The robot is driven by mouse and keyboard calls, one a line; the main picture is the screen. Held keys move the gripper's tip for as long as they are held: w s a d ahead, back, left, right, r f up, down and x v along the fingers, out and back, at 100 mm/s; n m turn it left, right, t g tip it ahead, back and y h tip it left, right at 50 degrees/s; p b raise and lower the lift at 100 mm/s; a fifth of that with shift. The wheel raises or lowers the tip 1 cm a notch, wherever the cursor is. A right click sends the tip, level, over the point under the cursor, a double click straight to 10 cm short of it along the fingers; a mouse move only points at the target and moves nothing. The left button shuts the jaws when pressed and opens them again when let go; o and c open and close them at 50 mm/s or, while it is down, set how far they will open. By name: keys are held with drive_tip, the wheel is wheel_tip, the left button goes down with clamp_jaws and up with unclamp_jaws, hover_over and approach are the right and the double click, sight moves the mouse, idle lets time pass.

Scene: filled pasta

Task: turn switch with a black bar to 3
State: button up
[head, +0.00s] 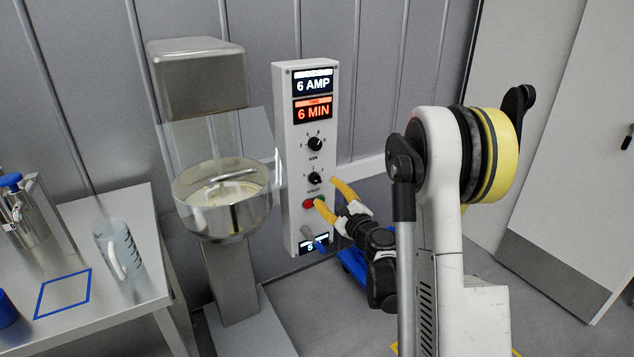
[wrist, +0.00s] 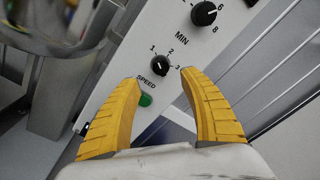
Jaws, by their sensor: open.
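The speed switch (wrist: 161,66) is a small black knob with a raised bar, marked 1, 2 and 3, on a pale control panel. I cannot tell for sure which number its bar points to. In the head view the switch (head: 315,178) sits below the larger minutes knob (head: 314,144). My gripper (head: 325,191) has two yellow fingers, open and empty, in front of the panel. In the wrist view the fingertips of my gripper (wrist: 162,76) appear on either side of the switch, apart from it.
A green button (wrist: 146,99) and a red button (head: 308,203) lie below the switch. The panel's displays (head: 313,96) read 6 AMP and 6 MIN. A mixer with a steel bowl (head: 225,222) stands left of the panel. A steel table (head: 100,300) with a jug is farther left.

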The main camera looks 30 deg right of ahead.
sight(317, 181)
drive_tip(key=w+b, duration=0.1)
drive_tip(key=w, duration=0.7)
drive_tip(key=shift+d, duration=0.15)
drive_tip(key=shift+s, duration=0.1)
clamp_jaws()
